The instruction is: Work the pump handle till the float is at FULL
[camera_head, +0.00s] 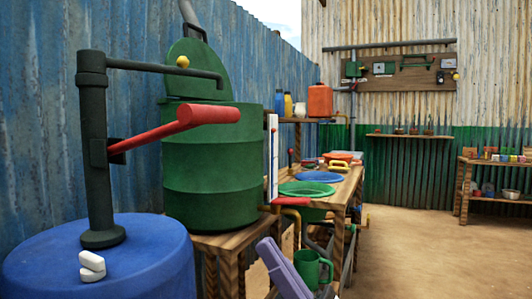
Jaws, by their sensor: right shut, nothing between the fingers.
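The pump (97,160) is a dark upright post with a spout, standing on a blue drum (150,240) at left. Its red handle (205,116) points right and slightly up, in front of a green tank (210,180). A narrow white gauge (272,155) stands at the tank's right edge. The float and the FULL mark are too small to make out. My right gripper (270,248), purple-grey, rises from the bottom edge. It is shut and empty, below and right of the handle and apart from it. My left gripper is not in view.
Two small white pieces (91,265) sit on the drum. A green mug (313,268) is just right of my gripper. A red lever (291,201) sits by the tank's outlet. The floor at right is clear.

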